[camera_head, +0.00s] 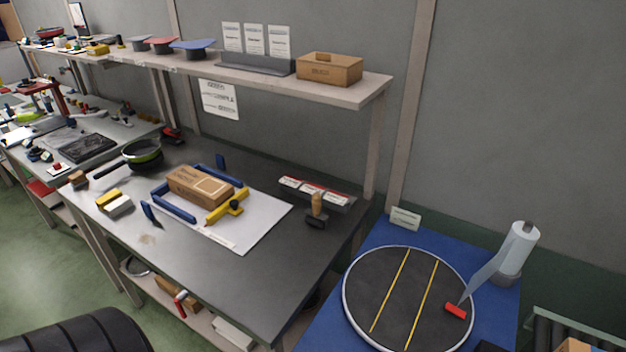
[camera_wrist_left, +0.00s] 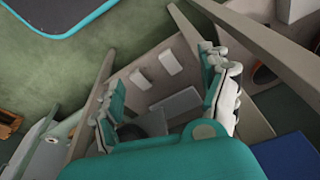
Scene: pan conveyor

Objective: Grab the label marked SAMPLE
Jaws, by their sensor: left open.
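A dark holder (camera_head: 340,203) on the right end of the dark workbench carries several small white labels (camera_head: 301,184) with coloured edges. Their print is too small to read, so I cannot tell which one says SAMPLE. My left gripper (camera_wrist_left: 162,75) shows in the left wrist view, its two teal-and-grey fingers spread apart with nothing between them. Neither gripper shows in the head view, and the left one appears away from the labels.
A wooden-handled stamp (camera_head: 317,208) stands right in front of the label holder. A cardboard box (camera_head: 200,186) lies between blue and yellow guides on a white sheet (camera_head: 262,222). A shelf (camera_head: 345,87) overhangs the bench's back. A round turntable (camera_head: 398,270) sits on the blue table.

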